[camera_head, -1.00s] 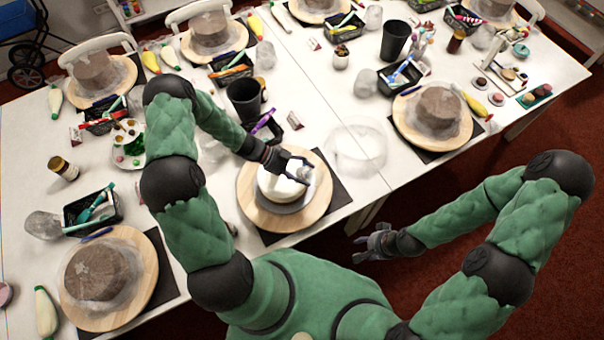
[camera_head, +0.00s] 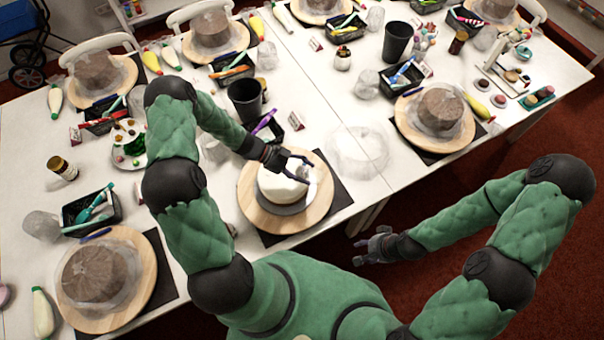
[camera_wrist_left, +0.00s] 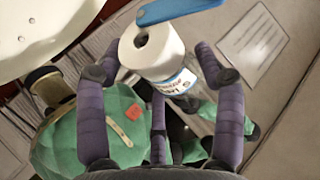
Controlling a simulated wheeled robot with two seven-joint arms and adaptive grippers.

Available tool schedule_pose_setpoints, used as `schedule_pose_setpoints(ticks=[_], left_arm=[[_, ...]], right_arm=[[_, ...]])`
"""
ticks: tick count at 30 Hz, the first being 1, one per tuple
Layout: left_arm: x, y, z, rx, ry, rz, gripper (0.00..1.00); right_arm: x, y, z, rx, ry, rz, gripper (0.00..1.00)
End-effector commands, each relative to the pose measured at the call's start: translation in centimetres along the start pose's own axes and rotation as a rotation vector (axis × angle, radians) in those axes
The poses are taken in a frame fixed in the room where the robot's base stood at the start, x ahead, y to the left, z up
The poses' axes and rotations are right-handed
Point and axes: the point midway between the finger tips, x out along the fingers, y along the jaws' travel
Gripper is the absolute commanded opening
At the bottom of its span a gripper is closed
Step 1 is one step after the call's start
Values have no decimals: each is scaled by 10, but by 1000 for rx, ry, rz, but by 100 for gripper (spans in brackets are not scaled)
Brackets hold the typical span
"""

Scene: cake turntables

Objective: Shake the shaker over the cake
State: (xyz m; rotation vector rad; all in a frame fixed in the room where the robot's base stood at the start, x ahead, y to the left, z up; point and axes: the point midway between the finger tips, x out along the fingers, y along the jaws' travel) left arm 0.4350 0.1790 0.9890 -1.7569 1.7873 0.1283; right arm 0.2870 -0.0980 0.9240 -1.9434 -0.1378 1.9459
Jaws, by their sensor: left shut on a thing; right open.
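The white round cake (camera_head: 277,184) sits on a grey board on a wooden turntable (camera_head: 257,219) at the near table edge. The cake's pale edge also fills the upper left of the left wrist view (camera_wrist_left: 40,30). My left gripper (camera_head: 306,170) is over the cake's right side, shut on the shaker. In the left wrist view the shaker (camera_wrist_left: 155,51) has a white cap with a dark hole, a blue lid piece (camera_wrist_left: 178,11) and a clear labelled body between my fingers. Its exact tilt is unclear. My right gripper (camera_head: 362,248) is open and empty, beyond the table's near edge.
A clear bowl-like item (camera_head: 358,152) stands right of the turntable. A black cup (camera_head: 245,100) and a purple-handled tool (camera_head: 264,123) are behind it. Brown cakes on other turntables stand at left (camera_head: 95,272) and right (camera_head: 438,110). Red floor lies below right.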

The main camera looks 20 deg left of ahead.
Motion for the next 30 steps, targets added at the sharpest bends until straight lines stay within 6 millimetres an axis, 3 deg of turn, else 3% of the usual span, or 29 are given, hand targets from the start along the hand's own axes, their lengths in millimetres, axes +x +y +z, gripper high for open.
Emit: schedule_pose_setpoints(ticks=[6,13,30], left_arm=[[4,-13,4,51,-134,30,28],[4,-11,6,54,-149,32,28],[-7,35,-8,52,-149,31,28]], right_arm=[[-10,-4,0,0,0,0,46],[-10,-4,0,0,0,0,46],[-20,-7,1,0,0,0,46]])
